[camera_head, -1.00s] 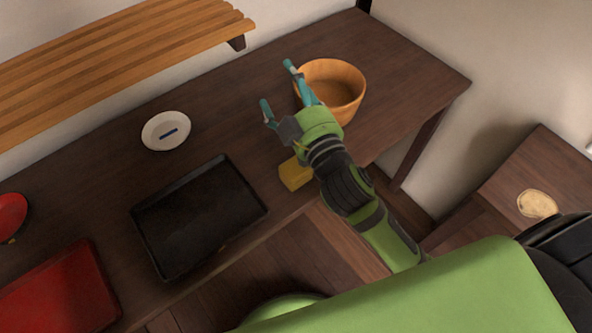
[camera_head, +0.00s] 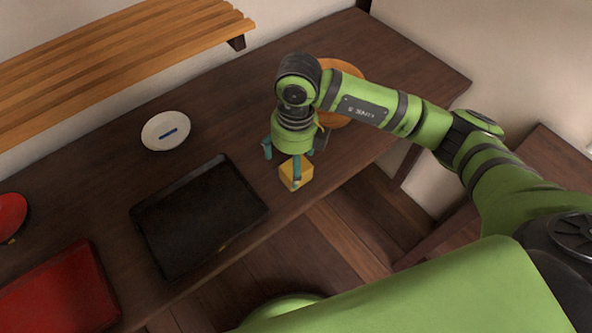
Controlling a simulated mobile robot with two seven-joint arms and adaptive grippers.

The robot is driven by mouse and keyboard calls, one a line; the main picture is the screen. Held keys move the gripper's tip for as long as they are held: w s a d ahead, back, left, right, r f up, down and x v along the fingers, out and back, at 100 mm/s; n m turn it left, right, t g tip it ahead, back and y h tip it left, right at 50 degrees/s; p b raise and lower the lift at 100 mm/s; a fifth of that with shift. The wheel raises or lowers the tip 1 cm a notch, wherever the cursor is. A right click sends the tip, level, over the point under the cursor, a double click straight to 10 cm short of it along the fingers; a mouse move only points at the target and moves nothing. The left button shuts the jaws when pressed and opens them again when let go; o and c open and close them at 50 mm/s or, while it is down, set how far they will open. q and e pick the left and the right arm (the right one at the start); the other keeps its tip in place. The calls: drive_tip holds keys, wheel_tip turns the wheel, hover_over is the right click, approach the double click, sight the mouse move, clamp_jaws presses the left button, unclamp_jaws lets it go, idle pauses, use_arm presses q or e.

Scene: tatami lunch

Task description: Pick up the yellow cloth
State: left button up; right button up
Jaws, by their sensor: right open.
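The yellow cloth (camera_head: 303,176) is a small folded block near the front edge of the dark wooden table (camera_head: 100,190). My right gripper (camera_head: 291,167) points down over the cloth from above. Its teal fingers are spread, one in front of the cloth and another off to its left. I cannot tell whether the fingers touch the cloth. The gripper and wrist hide part of the cloth's back side. My left gripper is not in view.
A wooden bowl (camera_head: 346,78) stands just behind my right arm, partly hidden by it. A black tray (camera_head: 197,215) lies left of the cloth. A white dish (camera_head: 152,131) with a blue item, a red box (camera_head: 62,292) and a red bowl (camera_head: 11,212) are further left.

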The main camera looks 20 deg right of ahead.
drive_tip(key=shift+w+d+h, duration=0.25)
drive_tip(key=shift+d+h, duration=0.15)
drive_tip(key=shift+d, duration=0.25)
drive_tip(key=shift+d+f, duration=0.15)
drive_tip(key=shift+f, duration=0.25)
drive_tip(key=f, duration=0.2)
drive_tip(key=f+p, duration=0.1)
drive_tip(key=f, duration=0.1)
drive_tip(key=f+p, duration=0.1)
drive_tip(key=f, duration=0.1)
drive_tip(key=shift+w+a, duration=0.2)
drive_tip(key=shift+w, duration=0.1)
drive_tip(key=c, duration=1.2)
